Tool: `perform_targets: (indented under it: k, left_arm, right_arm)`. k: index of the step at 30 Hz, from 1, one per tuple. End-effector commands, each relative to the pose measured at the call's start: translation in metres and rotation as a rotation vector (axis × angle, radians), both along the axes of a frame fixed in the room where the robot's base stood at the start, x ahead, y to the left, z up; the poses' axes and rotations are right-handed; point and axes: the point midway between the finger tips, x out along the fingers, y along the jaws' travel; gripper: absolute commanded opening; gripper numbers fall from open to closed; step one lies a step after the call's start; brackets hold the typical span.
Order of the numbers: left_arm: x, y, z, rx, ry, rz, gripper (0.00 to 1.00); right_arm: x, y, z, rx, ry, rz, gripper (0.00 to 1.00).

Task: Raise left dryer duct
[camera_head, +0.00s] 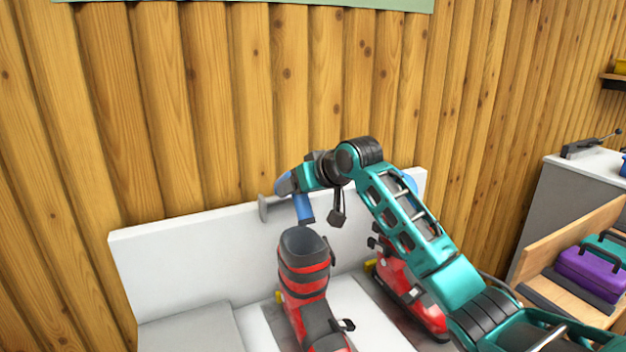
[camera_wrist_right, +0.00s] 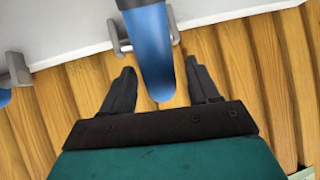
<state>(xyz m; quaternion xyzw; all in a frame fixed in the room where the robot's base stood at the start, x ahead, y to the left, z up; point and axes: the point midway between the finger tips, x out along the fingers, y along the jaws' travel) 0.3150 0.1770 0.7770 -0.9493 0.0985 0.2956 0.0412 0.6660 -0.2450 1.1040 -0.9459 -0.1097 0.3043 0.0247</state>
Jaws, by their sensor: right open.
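The left dryer duct is a blue tube (camera_head: 304,208) above the left boot in the head view, partly hidden by my right gripper (camera_head: 289,184). In the right wrist view the same blue duct (camera_wrist_right: 152,50) runs between the two dark fingers of my right gripper (camera_wrist_right: 160,72). The fingers are open, one on each side of it, with a visible gap to both. A grey bracket (camera_wrist_right: 120,38) stands beside the duct. It also shows in the head view (camera_head: 264,207). Another blue duct (camera_head: 409,181) is mostly hidden behind my right arm. My left gripper is out of view.
A red and black boot (camera_head: 304,275) stands below the left duct, and another boot (camera_head: 398,290) is partly behind my right arm. The white bench (camera_head: 170,260) backs onto a wooden wall. A purple case (camera_head: 592,268) lies in a wooden tray at right.

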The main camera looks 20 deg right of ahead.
Motion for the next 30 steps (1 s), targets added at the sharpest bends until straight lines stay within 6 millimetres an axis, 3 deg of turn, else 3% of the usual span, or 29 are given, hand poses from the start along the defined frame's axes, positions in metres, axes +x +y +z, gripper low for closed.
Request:
perform_targets:
  k: [18,30]
  left_arm:
    - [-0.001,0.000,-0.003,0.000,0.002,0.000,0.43]
    - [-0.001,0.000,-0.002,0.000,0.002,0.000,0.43]
  right_arm:
    - [-0.086,-0.025,0.063,-0.001,-0.003,-0.001,0.60]
    - [-0.098,-0.027,0.070,0.000,0.000,0.000,0.60]
